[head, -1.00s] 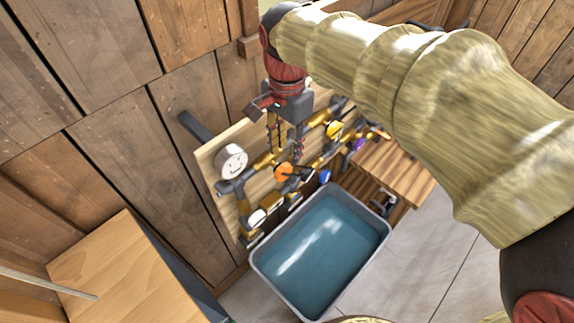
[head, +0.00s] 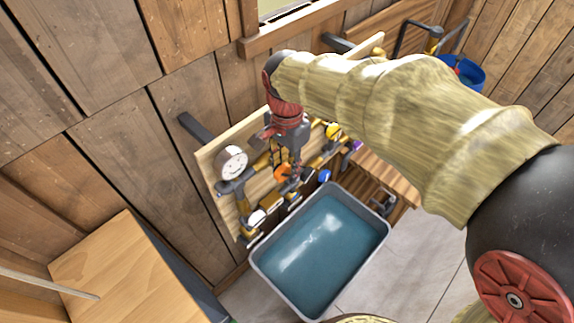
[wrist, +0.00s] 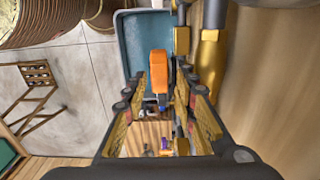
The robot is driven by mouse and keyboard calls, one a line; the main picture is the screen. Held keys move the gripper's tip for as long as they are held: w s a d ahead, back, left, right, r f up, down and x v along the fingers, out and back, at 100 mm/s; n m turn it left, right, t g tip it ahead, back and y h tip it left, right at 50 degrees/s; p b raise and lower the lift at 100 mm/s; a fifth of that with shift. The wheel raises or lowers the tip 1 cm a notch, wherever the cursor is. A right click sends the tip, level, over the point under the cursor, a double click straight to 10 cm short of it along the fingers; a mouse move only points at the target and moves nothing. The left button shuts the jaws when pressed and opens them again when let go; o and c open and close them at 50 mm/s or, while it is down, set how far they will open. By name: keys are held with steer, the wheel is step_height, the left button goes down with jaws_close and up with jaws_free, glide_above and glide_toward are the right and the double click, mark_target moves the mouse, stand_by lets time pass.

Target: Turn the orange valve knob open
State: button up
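The orange valve knob (head: 282,173) sits on the pipework of the wooden board, partly hidden by my gripper in the head view. In the wrist view the orange knob (wrist: 159,72) is just beyond and between my fingertips. My gripper (head: 291,169) points down from above at the knob in the head view. In the wrist view its two fingers (wrist: 162,88) stand apart on either side of the knob. I cannot tell whether either finger touches it.
The board carries a round white gauge (head: 232,162), a yellow knob (head: 333,131), a blue knob (head: 325,176) and several pipes. A grey tub (head: 262,277) of bluish water stands below. A wooden box (head: 118,262) is at the lower left. A blue bucket (head: 468,75) is at the upper right.

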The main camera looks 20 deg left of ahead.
steer(key=c, duration=0.6)
jaws_close()
steer(key=t+b, duration=0.1)
steer(key=t+h+b, duration=0.1)
steer(key=b, duration=0.1)
steer(key=shift+s+a+f, duration=0.15)
steer(key=shift+s, duration=0.1)
steer(key=shift+t+h+b, duration=0.4)
steer(key=shift+t+b, duration=0.4)
steer(key=shift+b, duration=0.3)
steer(key=shift+r, duration=0.35)
steer(key=o, duration=0.8)
jaws_free()
